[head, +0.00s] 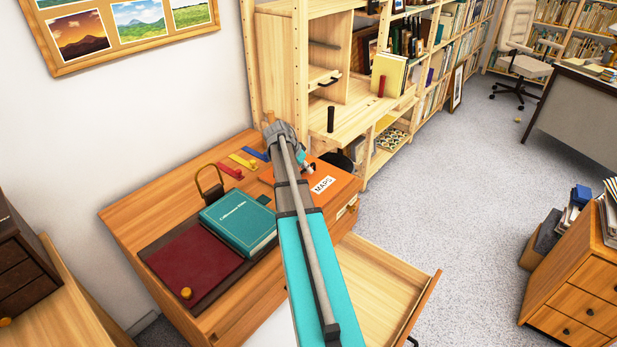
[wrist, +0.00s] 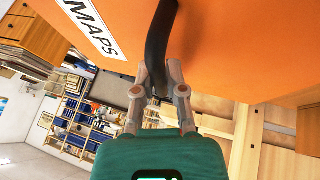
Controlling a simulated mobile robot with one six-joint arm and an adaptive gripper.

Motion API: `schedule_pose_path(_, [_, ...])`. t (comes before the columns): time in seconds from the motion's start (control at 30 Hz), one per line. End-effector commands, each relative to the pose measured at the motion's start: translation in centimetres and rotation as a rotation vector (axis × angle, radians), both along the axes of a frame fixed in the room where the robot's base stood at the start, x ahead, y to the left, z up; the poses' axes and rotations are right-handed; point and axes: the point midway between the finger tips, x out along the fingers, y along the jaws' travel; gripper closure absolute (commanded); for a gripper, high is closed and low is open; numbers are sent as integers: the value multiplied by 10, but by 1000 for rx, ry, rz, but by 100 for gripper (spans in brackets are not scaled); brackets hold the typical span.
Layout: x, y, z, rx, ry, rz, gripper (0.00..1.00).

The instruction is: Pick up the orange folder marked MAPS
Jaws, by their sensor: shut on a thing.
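The orange folder (head: 345,180) with a white MAPS label shows at the back right of the wooden desk (head: 130,208), partly behind my arm. In the wrist view the folder (wrist: 230,45) fills the top of the picture, with its label at the left and a black strap-like handle (wrist: 160,40) running down from it. My gripper (wrist: 158,92) is shut on this handle. In the head view my arm hides the fingers. I cannot tell whether the folder touches the desk.
A teal book (head: 238,220) and a dark red folder (head: 193,262) lie left of my arm. Small red, yellow and blue pieces (head: 242,162) lie behind them. An open drawer (head: 375,285) juts out in front. Wooden shelves (head: 335,100) stand behind. Grey carpet (head: 440,190) is clear at the right.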

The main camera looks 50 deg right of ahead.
Motion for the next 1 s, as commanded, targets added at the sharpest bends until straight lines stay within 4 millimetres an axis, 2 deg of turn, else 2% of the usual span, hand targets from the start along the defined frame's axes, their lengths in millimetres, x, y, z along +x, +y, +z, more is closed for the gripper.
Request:
schedule_pose_path(0.57, [0, -1, 8, 0, -1, -2, 100])
schedule_pose_path(0.93, [0, -1, 37, 0, 0, -1, 100])
schedule_pose_path(1.0, [-8, 5, 45, 0, 0, -1, 100])
